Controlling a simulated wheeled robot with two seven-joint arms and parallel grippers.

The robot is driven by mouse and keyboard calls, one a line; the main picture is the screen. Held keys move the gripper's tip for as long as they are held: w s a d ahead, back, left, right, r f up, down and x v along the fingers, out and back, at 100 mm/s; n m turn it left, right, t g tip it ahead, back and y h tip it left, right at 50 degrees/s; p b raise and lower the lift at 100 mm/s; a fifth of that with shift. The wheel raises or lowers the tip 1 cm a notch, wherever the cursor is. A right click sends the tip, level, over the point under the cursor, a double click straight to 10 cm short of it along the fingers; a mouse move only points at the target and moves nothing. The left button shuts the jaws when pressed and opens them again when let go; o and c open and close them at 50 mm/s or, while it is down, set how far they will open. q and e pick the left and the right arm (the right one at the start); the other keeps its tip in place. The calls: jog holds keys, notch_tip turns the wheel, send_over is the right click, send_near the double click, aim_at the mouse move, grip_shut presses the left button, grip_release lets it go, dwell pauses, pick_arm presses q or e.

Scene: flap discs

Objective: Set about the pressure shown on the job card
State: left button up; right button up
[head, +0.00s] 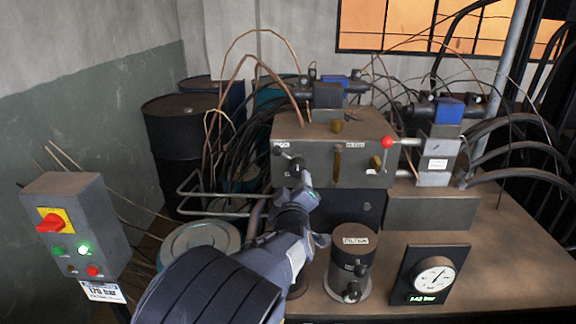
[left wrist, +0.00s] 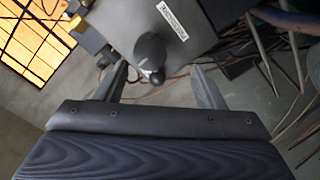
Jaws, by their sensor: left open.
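The job card (head: 102,291) hangs under the control box at the left and reads what looks like 175 bar. The pressure gauge (head: 430,274) stands at the right front of the bench, with a lit readout of 142 bar. A dark knob (head: 297,163) sticks out of the front of the grey hydraulic block (head: 330,135), below a small label. My left gripper (head: 301,186) is open in front of this knob. In the left wrist view the knob (left wrist: 150,53) lies between and just beyond the open fingertips (left wrist: 160,70); contact cannot be told. My right gripper is not in view.
The control box (head: 75,222) has a red switch, a lit green lamp and buttons. A dark cylinder (head: 352,262) with a knob stands right of my arm. A red-ball lever (head: 388,142) juts from the valve side. Hoses and cables crowd the back; the bench's right front (head: 510,270) is clear.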

aim_at(298, 172)
pick_arm(q)
jog(key=shift+w+d+r+t, duration=0.3)
jog(key=shift+w+d+r, duration=0.15)
jog(key=shift+w+d, duration=0.1)
jog(key=w+p, duration=0.1)
jog(key=w, duration=0.6)
jog(key=shift+a+f, duration=0.1)
jog(key=c, duration=1)
